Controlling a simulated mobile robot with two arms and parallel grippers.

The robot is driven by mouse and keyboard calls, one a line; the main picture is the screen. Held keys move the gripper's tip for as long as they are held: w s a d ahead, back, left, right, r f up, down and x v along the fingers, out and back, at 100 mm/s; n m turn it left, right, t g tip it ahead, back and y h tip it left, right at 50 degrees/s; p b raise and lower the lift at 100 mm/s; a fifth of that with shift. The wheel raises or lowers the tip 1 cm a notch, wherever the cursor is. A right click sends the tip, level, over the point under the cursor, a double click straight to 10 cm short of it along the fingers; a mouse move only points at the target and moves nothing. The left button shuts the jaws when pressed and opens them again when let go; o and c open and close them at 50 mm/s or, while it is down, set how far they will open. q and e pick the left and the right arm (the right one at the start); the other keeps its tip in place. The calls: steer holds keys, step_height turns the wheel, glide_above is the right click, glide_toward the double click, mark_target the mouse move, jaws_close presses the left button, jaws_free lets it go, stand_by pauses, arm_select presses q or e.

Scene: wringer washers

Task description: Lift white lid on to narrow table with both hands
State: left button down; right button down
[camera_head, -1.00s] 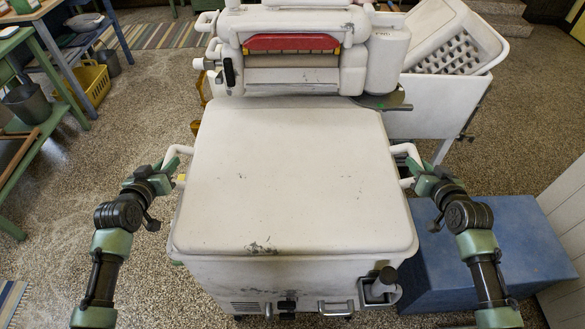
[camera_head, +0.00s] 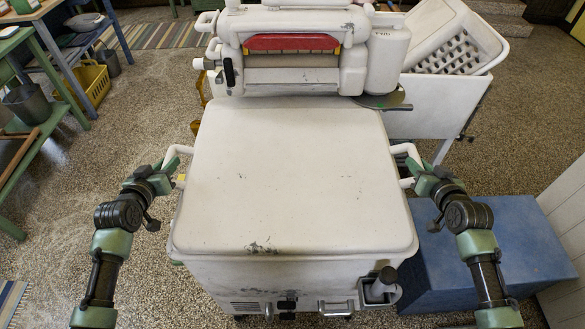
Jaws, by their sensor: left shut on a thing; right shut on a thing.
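The white lid (camera_head: 290,180) lies flat on top of the white washer body (camera_head: 290,275) in the middle of the view. It is worn and chipped at its front edge. My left gripper (camera_head: 168,172) is at the white handle (camera_head: 177,150) on the left side and is shut on it. My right gripper (camera_head: 415,173) is shut on the matching white handle (camera_head: 405,149) on the right side. The fingertips are small and partly hidden against the handles. I cannot tell for sure which table is the narrow one.
A wringer (camera_head: 292,62) with a red bar stands directly behind the lid. A white tub (camera_head: 440,95) is at back right. A blue box (camera_head: 490,255) sits at right. Green-legged tables (camera_head: 22,40) and a yellow basket (camera_head: 93,84) are at left. Speckled floor lies between.

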steer(key=shift+s+f, duration=0.1)
steer(key=shift+f, duration=0.2)
